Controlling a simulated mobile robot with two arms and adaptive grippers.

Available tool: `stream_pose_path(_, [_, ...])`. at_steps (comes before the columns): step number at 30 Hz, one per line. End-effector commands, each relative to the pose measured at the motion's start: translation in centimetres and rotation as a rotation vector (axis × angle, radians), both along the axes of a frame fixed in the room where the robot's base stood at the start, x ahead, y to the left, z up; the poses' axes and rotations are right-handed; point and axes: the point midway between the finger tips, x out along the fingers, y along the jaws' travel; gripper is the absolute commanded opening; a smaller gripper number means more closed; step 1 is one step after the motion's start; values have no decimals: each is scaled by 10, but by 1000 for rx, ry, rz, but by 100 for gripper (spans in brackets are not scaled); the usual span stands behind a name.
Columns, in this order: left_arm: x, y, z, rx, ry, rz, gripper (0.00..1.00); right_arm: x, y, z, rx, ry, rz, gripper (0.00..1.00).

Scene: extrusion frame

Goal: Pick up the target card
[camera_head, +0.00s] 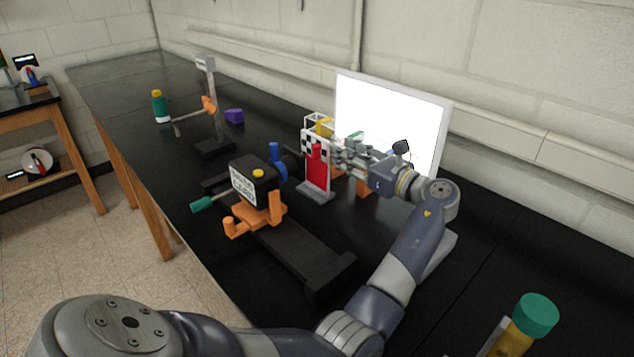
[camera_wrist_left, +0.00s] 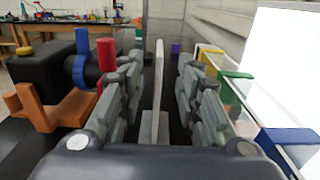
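The target card (camera_head: 317,176) stands upright on a grey base, with a black-and-white checkered top and a red area below. In the left wrist view the card (camera_wrist_left: 158,85) shows nearly edge-on as a thin grey plate. My left gripper (camera_head: 338,153) reaches it from the right in the head view. In the wrist view its fingers (camera_wrist_left: 158,95) are spread, one on each side of the card, with a visible gap on both sides. My right gripper is not in view.
A black box device (camera_head: 254,183) with orange stand and blue knob is close left of the card. A bright white panel (camera_head: 390,120) stands behind. A clear holder with colored clips (camera_wrist_left: 235,85) is right of the fingers. A green-capped bottle (camera_head: 536,315) is at front right.

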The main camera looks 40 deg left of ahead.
Motion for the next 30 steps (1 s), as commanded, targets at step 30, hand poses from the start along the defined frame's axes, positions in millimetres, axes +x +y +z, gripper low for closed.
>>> stream_pose_path(30, [8,98,-2,0,2,2,32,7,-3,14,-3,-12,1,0])
